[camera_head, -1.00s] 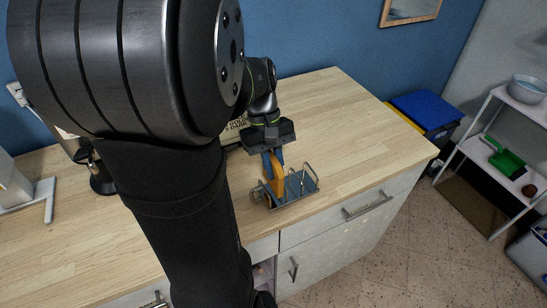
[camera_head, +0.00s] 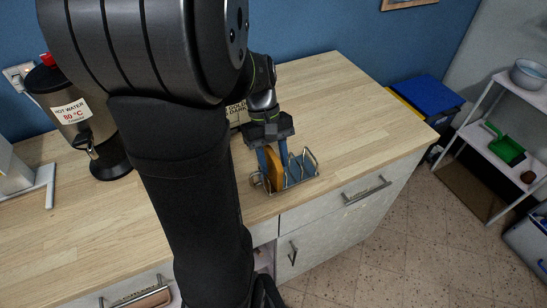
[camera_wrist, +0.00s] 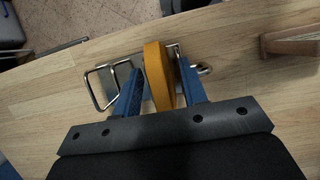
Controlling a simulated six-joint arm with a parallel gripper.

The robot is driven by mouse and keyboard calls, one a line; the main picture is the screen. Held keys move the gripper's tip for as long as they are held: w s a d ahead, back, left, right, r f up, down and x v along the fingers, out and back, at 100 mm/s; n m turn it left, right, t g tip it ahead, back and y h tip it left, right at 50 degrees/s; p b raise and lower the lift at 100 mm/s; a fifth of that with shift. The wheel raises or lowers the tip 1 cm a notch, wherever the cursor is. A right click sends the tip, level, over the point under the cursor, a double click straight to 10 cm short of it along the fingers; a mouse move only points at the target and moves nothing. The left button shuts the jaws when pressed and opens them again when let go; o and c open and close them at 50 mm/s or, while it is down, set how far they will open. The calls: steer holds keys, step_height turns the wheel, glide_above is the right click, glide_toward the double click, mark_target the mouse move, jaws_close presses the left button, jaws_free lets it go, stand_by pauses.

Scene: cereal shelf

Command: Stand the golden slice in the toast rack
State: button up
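The golden slice (camera_head: 274,171) stands upright in the left part of the wire toast rack (camera_head: 309,157), near the counter's front edge. It also shows edge-on in the wrist view (camera_wrist: 158,72). My gripper (camera_head: 273,157) is right above the rack, its blue fingers spread on either side of the slice. In the wrist view my gripper (camera_wrist: 161,72) shows a narrow gap between each finger and the slice. The rack's wire loops (camera_wrist: 110,80) show to the left of the fingers. The slice's lower edge is partly hidden by the rack wires.
A sign (camera_head: 236,112) stands behind my gripper, partly hidden. A hot water urn (camera_head: 80,115) stands at the left back. The wooden counter (camera_head: 350,115) is clear to the right. A brown wooden object (camera_wrist: 292,42) lies at the right in the wrist view.

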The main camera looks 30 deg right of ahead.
steer(key=v, duration=1.7)
steer(key=shift+w+r, duration=0.15)
steer(key=shift+r, duration=0.05)
steer(key=x, duration=1.7)
steer(key=shift+f, duration=0.1)
steer(key=shift+r, duration=0.45)
steer(key=shift+f, duration=0.1)
